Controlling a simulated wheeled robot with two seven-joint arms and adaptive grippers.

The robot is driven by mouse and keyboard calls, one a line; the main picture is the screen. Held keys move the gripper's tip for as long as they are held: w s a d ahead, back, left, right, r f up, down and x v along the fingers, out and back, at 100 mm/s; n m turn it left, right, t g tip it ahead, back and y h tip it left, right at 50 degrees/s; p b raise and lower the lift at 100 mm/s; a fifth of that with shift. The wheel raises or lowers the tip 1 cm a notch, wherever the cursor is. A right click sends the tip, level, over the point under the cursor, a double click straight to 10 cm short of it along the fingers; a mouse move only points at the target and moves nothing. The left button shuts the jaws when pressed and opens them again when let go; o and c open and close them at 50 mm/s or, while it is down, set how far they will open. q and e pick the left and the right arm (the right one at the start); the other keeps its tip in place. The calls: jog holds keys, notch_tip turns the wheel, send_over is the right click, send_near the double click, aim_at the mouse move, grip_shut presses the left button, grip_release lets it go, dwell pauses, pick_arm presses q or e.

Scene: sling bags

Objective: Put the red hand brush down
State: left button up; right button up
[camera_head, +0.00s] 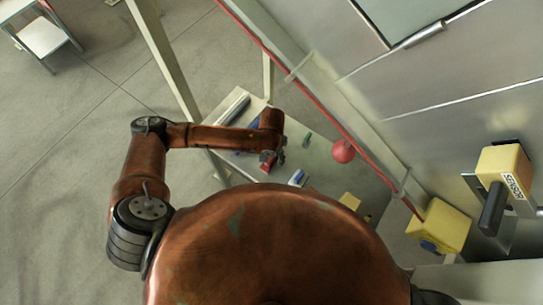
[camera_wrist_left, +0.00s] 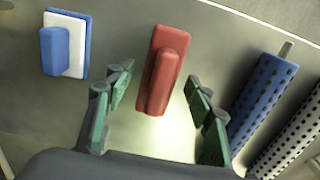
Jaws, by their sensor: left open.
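The red hand brush (camera_wrist_left: 163,70) lies on the grey tabletop (camera_wrist_left: 125,35) in the left wrist view, its raised grip facing the camera. My left gripper (camera_wrist_left: 157,82) is open, with its green-padded fingers on either side of the brush's near end. Gaps show between the brush and both sets of fingers, so it is not clamped. In the head view my left gripper (camera_head: 268,160) is low over the table, and the brush is too small there to make out clearly. My right gripper is out of view.
A blue-and-white block (camera_wrist_left: 66,45) lies left of the brush. A blue dotted roll (camera_wrist_left: 262,95) and a white dotted roll (camera_wrist_left: 298,130) lie to the right. In the head view a red ball (camera_head: 343,151) is by the red cable, and a yellow box (camera_head: 438,228) stands at right.

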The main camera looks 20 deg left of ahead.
aim_at(272, 156)
pick_arm(q)
notch_tip(272, 156, up, 12)
jog(key=shift+r+p, duration=0.15)
jog(key=shift+p, duration=0.3)
dwell(0.6)
